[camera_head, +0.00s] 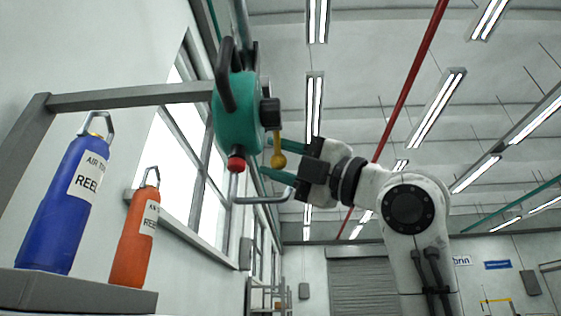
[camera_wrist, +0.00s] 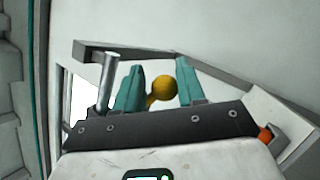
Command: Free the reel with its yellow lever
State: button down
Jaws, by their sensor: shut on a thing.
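The teal reel (camera_head: 237,112) hangs from a grey beam in the head view, with a black handle on its upper left and a red end at its bottom. Its yellow lever (camera_head: 277,142) points down from a black hub (camera_head: 270,112) on the right side and ends in a round knob. The knob also shows in the wrist view (camera_wrist: 162,88).
A bent grey metal rod (camera_head: 264,199) sticks out just below my fingers. A blue bottle (camera_head: 65,205) and an orange bottle (camera_head: 136,240) stand on a grey shelf (camera_head: 85,293) at left. The grey beam (camera_head: 130,97) runs left from the reel. Room is free to the right.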

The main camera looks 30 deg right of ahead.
jog(key=shift+w+a+f, duration=0.15)
jog(key=c, duration=0.8)
grip_release()
jog(key=shift+o, duration=1)
jog(key=b+v, duration=0.3)
jog(key=v, duration=0.7)
jog(key=shift+s+d+b, duration=0.2)
jog(key=shift+s+b, duration=0.1)
jog(key=shift+b, duration=0.1)
jog(key=shift+f, duration=0.15)
